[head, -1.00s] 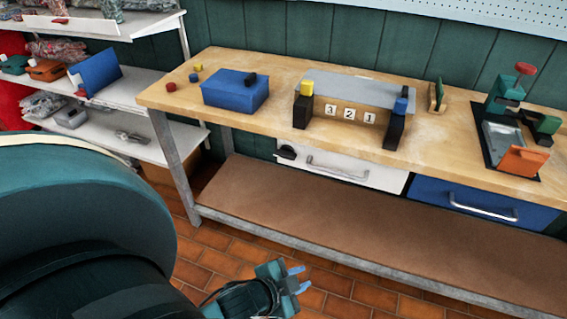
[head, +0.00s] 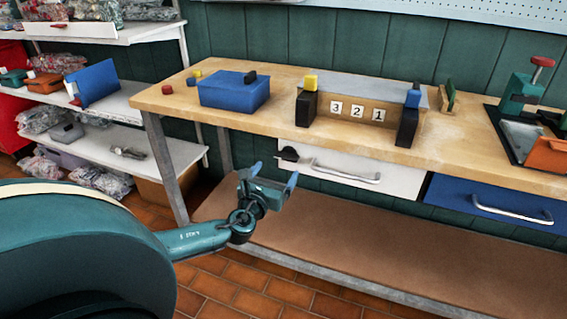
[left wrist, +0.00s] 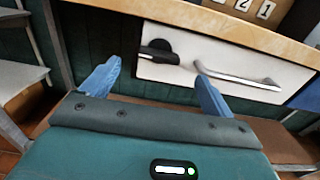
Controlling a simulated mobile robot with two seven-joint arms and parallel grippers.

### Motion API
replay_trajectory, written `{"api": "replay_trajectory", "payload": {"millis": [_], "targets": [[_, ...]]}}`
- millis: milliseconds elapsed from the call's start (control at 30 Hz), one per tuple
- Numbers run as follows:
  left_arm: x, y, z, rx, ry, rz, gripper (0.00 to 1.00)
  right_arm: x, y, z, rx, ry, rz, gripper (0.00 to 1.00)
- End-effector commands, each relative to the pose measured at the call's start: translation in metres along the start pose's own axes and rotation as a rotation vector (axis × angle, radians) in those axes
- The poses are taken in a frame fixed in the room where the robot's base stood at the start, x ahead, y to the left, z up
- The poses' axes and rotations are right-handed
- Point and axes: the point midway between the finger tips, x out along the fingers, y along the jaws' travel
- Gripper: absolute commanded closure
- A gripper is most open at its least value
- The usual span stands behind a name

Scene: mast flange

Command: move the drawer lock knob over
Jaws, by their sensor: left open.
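The drawer lock knob (head: 288,154) is black and sits at the left end of the white drawer (head: 400,179) under the workbench. In the left wrist view the knob (left wrist: 159,50) shows as a round black base with a bar pointing left, between and beyond my fingertips. The drawer has a silver handle (head: 345,172). My left gripper (head: 274,177) is open and empty, with blue fingers, in front of the bench and a little below and left of the knob, apart from it. It also shows in the left wrist view (left wrist: 157,80). My right gripper is not in view.
The wooden workbench (head: 235,122) carries a blue box (head: 233,92), a block stand with number tiles (head: 357,110) and a green clamp fixture (head: 522,92). A blue drawer (head: 490,200) is to the right. A brown lower shelf (head: 330,235) lies below. Shelving stands at left.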

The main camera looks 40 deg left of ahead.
Motion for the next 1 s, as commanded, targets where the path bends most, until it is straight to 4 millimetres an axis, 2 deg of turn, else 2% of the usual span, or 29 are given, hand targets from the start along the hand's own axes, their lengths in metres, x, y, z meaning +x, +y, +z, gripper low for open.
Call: {"api": "replay_trajectory", "payload": {"millis": [33,200,400,767,1000], "targets": [[0.012,0.0,0.0,-0.001,-0.003,0.002,0.13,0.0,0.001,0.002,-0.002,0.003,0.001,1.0],[0.042,0.0,-0.001,-0.003,-0.001,0.002,0.13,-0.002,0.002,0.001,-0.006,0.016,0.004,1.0],[0.062,-0.001,-0.002,-0.003,0.002,-0.001,0.13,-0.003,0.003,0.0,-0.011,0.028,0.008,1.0],[0.067,-0.001,-0.001,-0.003,0.003,-0.001,0.13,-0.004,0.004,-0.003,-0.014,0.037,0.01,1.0],[0.067,-0.001,-0.001,-0.003,0.003,-0.001,0.32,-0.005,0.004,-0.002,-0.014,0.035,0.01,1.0]]}}
